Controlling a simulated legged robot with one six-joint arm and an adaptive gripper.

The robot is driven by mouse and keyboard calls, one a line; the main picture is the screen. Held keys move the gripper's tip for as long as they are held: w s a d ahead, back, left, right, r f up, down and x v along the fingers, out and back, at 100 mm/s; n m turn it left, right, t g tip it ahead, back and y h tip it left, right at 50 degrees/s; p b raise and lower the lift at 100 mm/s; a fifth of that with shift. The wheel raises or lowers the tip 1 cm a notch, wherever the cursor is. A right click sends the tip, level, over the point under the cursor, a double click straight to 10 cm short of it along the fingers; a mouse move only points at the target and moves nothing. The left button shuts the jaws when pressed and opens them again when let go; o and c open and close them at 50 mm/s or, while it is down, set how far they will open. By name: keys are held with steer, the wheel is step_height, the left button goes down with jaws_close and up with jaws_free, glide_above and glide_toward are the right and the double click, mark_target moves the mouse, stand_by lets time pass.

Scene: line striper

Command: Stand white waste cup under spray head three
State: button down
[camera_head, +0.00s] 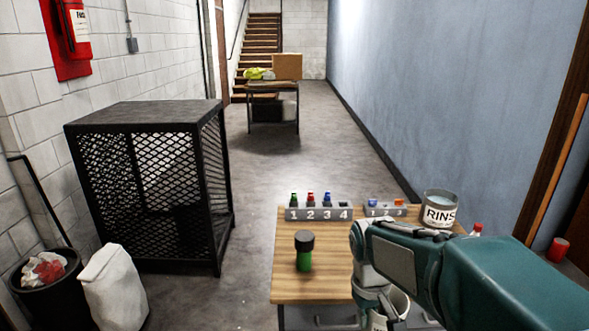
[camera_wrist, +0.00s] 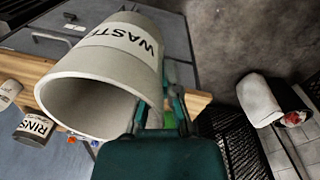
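The white waste cup (camera_wrist: 105,75) fills the upper left of the wrist view, its open mouth toward the camera and its WASTE label turned sideways. My gripper (camera_wrist: 160,103) is at the cup's rim, with one finger over the mouth side and one outside the wall; it appears shut on that wall. In the head view, the cup (camera_head: 399,301) shows only in part behind my arm, by the table's near edge. A numbered grey block (camera_head: 319,214), marked 1 to 4, stands at the table's back, with green, red and blue tops at its left positions. Nothing clearly shows as a spray head.
A black-capped green bottle (camera_head: 304,252) stands on the wooden table (camera_head: 284,288). A second numbered block (camera_head: 386,209) and the RINS-labelled cup (camera_head: 440,208) stand at the back right. A black mesh cage (camera_head: 150,180) is at left, beside a white bag (camera_head: 113,288) and bin (camera_head: 45,291).

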steer(key=w+f+m, duration=0.1)
steer(key=w+f, duration=0.5)
steer(key=f, duration=0.4)
steer(key=w+d+f+m, duration=0.1)
steer(key=w+f+m, duration=0.1)
steer(key=w+f, duration=0.4)
step_height(320, 180, down, 5)
steer(key=shift+d+r, duration=0.15)
steer(key=shift+d, duration=0.15)
